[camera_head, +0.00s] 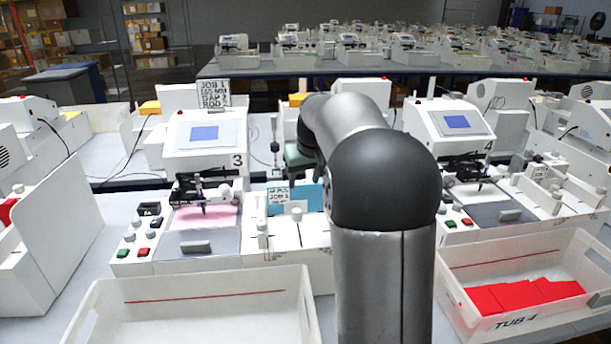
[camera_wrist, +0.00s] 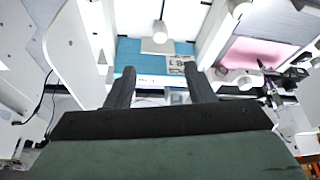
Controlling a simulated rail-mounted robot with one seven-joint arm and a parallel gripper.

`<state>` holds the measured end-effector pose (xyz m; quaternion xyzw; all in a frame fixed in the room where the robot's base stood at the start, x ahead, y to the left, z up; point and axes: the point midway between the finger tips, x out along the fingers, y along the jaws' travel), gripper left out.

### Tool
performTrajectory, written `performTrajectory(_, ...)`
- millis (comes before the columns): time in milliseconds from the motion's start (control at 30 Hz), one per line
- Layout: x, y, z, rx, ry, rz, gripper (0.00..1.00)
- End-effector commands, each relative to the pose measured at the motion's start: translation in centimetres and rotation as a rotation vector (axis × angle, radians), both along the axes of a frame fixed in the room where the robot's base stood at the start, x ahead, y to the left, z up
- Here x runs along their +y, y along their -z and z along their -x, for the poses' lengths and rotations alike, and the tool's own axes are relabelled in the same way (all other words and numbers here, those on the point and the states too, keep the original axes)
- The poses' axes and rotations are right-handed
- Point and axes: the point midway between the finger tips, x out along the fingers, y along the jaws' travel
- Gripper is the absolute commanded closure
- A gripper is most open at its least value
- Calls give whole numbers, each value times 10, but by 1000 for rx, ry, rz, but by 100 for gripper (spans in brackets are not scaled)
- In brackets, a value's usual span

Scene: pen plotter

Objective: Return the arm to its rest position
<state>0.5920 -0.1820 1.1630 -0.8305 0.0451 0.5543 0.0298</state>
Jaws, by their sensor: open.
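My arm rises in the middle of the head view and bends away over the bench between the plotters marked 3 and 4. My gripper (camera_wrist: 158,82) shows in the wrist view with its two dark fingers apart and nothing between them. Beyond the fingers is a blue surface (camera_wrist: 150,58) with a small printed card (camera_wrist: 180,62). The blue surface (camera_head: 308,194) also shows in the head view, left of my arm.
Plotter 3 (camera_head: 203,138) has a pink sheet (camera_head: 207,217) on its bed. Plotter 4 (camera_head: 449,124) stands to the right. An open white tub (camera_head: 205,297) is at the front left. Tub 4 (camera_head: 515,323) at the front right holds red pieces (camera_head: 525,294).

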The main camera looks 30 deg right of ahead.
Motion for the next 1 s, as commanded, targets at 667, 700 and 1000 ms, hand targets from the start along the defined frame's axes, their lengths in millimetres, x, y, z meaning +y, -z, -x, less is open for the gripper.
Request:
performTrajectory(667, 1, -19, 8, 0, 0, 0, 52)
performTrajectory(700, 1, -19, 8, 0, 0, 0, 52)
performTrajectory(1000, 73, 5, 79, 85, -36, -32, 52)
